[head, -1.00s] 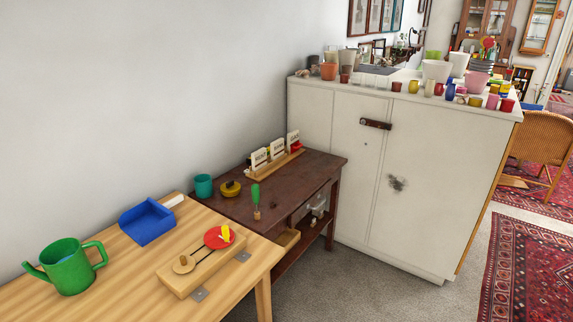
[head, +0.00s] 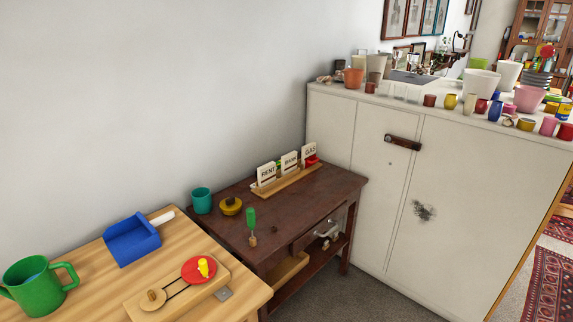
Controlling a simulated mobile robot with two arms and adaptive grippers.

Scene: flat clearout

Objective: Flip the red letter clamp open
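A wooden letter rack (head: 290,183) stands at the back of the dark brown table and holds three upright white cards marked RENT, BANK and GAS. A small red piece, which looks like the red letter clamp (head: 311,161), sits at the foot of the GAS card (head: 309,149) at the rack's right end. It is too small to tell whether it is open or shut. A bit of green shows beside the BANK card (head: 289,161). Neither of my grippers is in view.
The dark table (head: 304,207) also bears a teal cup (head: 201,200), a yellow round thing (head: 231,206) and a green-handled tool (head: 250,220). A light wooden table (head: 185,240) is in front at left. A white cabinet (head: 380,190) stands right of the rack.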

